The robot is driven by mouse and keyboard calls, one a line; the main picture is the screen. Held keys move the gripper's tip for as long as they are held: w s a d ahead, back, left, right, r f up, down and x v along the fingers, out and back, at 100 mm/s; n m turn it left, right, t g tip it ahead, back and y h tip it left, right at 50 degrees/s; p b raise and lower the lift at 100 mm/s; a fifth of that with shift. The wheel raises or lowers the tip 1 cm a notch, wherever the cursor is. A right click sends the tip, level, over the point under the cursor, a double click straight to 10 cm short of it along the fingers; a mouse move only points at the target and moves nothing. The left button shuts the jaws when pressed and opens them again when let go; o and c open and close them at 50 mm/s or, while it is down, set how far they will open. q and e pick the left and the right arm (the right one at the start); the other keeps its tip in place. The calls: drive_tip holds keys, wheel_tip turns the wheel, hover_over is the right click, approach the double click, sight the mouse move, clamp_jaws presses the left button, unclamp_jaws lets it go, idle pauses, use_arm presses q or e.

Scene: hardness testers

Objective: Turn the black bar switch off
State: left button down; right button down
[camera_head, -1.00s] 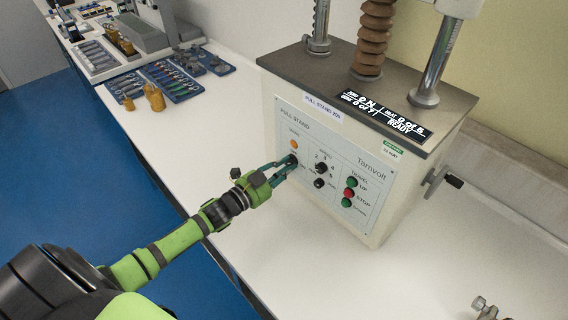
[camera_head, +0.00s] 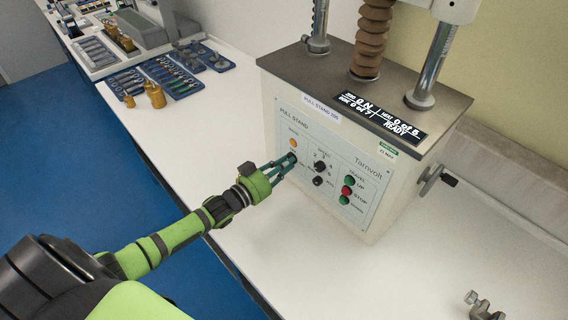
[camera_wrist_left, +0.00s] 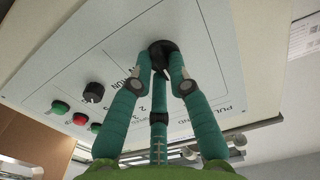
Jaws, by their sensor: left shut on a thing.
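The pull stand (camera_head: 390,150) stands on the white bench, its front panel facing my left arm. The black bar switch (camera_head: 292,157) sits at the panel's left, just under an orange lamp (camera_head: 293,143). In the left wrist view the switch (camera_wrist_left: 162,47) is a round black knob at the top centre. My left gripper (camera_head: 288,163) is shut on the bar switch. In the left wrist view its teal fingers (camera_wrist_left: 165,65) lie on either side of the bar and partly hide it. My right gripper is in neither view.
A green, a red (camera_head: 347,190) and another green button are farther right. A display (camera_head: 380,116) reads READY. Tool trays (camera_head: 172,78) lie at the back left.

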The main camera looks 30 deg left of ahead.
use_arm(q)
drive_tip(key=shift+n, duration=0.4)
drive_tip(key=c, duration=1.2)
unclamp_jaws()
drive_tip(key=v, duration=1.2)
